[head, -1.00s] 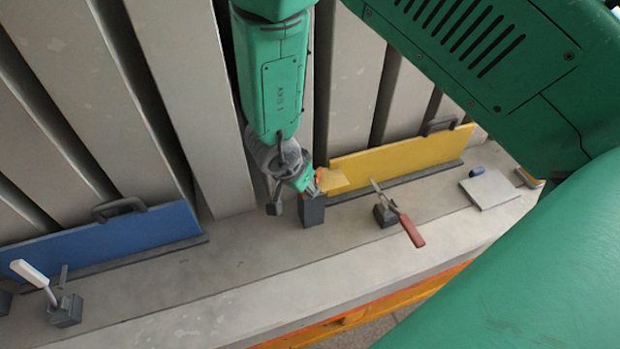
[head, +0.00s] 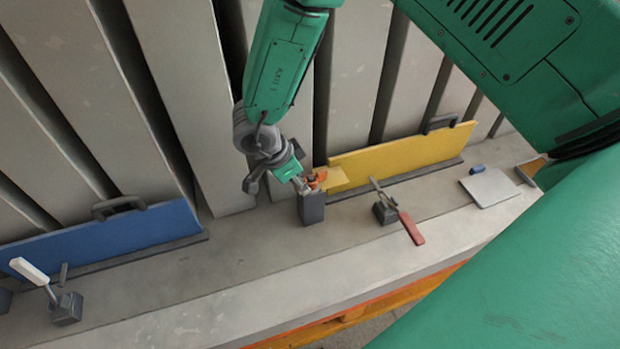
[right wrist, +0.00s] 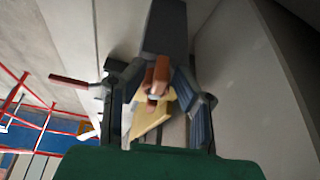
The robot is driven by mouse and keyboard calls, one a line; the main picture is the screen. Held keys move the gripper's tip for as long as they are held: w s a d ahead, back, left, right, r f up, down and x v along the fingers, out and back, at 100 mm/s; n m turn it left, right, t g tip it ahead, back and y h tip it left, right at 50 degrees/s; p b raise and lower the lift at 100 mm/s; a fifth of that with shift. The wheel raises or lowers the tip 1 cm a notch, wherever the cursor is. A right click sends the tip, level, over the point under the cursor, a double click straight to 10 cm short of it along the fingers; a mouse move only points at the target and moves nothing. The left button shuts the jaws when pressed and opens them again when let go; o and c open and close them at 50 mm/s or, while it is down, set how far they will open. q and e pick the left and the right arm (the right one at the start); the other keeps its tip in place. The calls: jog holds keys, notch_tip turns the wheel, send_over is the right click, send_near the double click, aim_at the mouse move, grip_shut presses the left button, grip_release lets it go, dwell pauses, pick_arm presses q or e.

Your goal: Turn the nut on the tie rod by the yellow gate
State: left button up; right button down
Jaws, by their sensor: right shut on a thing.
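The yellow gate (head: 410,155) stands along the back of the ledge in the head view. At its left end is a dark block (head: 311,208) with the orange nut (head: 316,179) at its top. My right gripper (head: 302,183) reaches down to the nut, its wrist tilted. In the right wrist view, the nut (right wrist: 157,78) shows between the two dark fingers of my right gripper (right wrist: 158,88), which is shut on it. A pale yellow plate (right wrist: 152,117) lies close to the nut. The tie rod itself is mostly hidden. My left gripper is not in view.
A clamp with a red handle (head: 411,228) stands right of the block. A blue gate (head: 110,235) and a white-handled clamp (head: 66,309) are at the left. A light plate (head: 490,187) lies at the right. Upright grey panels rise behind; the ledge (head: 235,270) is clear in front.

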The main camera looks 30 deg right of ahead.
jog(key=m, duration=0.1)
jog(key=w+m+g, duration=0.1)
jog(key=m, duration=0.1)
jog(key=shift+d, duration=0.15)
